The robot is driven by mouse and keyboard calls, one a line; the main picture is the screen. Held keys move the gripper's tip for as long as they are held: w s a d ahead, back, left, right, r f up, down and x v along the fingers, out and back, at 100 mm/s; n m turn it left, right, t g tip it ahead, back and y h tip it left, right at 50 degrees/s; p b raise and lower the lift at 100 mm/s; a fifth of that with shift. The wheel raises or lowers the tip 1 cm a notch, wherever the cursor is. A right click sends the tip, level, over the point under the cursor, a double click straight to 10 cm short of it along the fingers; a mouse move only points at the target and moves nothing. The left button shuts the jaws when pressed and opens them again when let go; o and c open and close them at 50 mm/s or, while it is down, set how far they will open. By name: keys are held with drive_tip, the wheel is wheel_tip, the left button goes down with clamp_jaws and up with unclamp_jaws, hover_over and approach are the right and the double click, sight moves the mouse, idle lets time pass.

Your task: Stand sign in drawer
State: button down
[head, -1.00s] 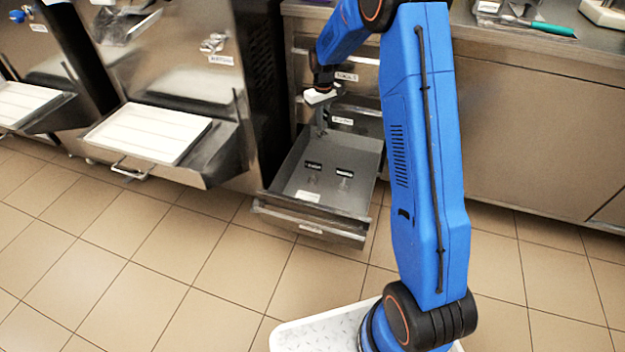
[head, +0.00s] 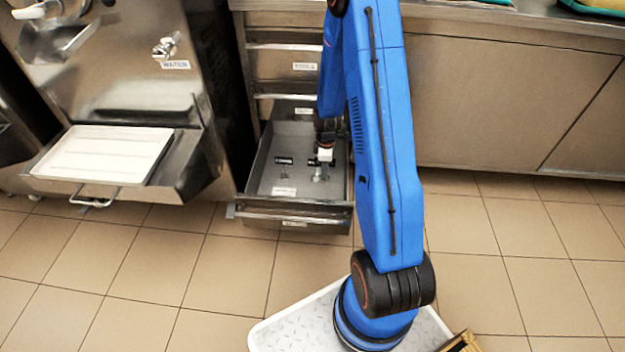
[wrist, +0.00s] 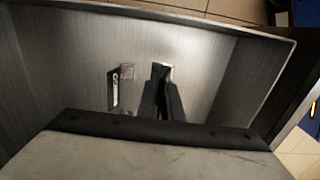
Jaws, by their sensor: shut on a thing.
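The drawer (head: 262,165) is pulled out under the counter, and its grey floor shows. A small black sign (head: 284,160) with white lettering is in its left half; it also shows in the wrist view (wrist: 113,90) with pale clear pieces at its ends. A second black sign (head: 312,162) is to its right, partly hidden by my gripper. My gripper (head: 320,177) reaches down into the drawer, its fingers (wrist: 162,72) shut on this right-hand sign. Most of the held sign is hidden in the wrist view, so its tilt cannot be told.
The drawer's front wall (head: 290,212) and side walls surround my gripper closely. Closed drawers (head: 285,65) are above.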

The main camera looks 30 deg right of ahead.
drive_tip(key=shift+f, duration=4.35)
drive_tip(key=shift+f, duration=0.2)
drive_tip(key=c, duration=1.9)
unclamp_jaws()
